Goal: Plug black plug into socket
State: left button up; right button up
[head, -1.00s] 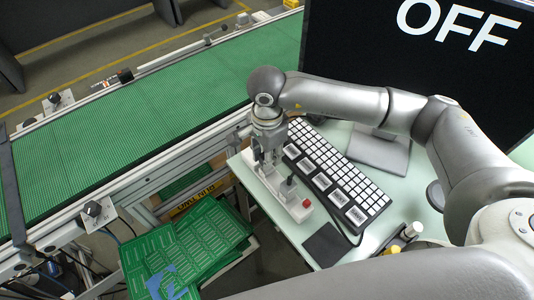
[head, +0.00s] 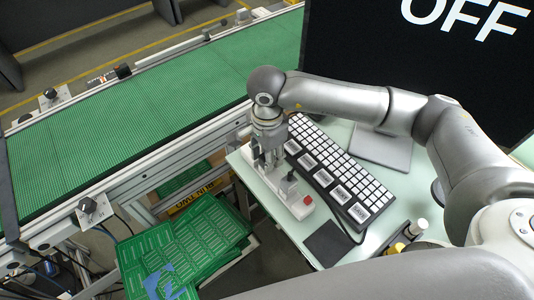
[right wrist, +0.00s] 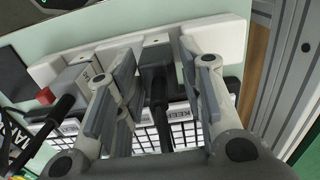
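A white power strip (head: 262,184) with grey sockets and a red switch (head: 307,200) lies on the pale table. My right gripper (head: 268,158) points down over its far end. In the right wrist view the gripper's fingers (right wrist: 152,85) stand on both sides of a dark plug-like block (right wrist: 156,58) with a black cord. Contact between the pads and this block is unclear, and so is whether it sits in a socket. My left gripper is not in view.
A keyboard (head: 345,175) lies right beside the strip. A monitor (head: 440,60) reading OFF stands behind. A dark pad (head: 325,243) lies at the table's front. Green boards (head: 190,245) and a green conveyor (head: 130,125) are to the left.

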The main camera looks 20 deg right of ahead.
jog(key=shift+o, duration=0.9)
jog(key=shift+r, duration=0.1)
notch_tip(320, 180, up, 12)
jog(key=shift+f, duration=0.1)
jog(key=shift+s, duration=0.1)
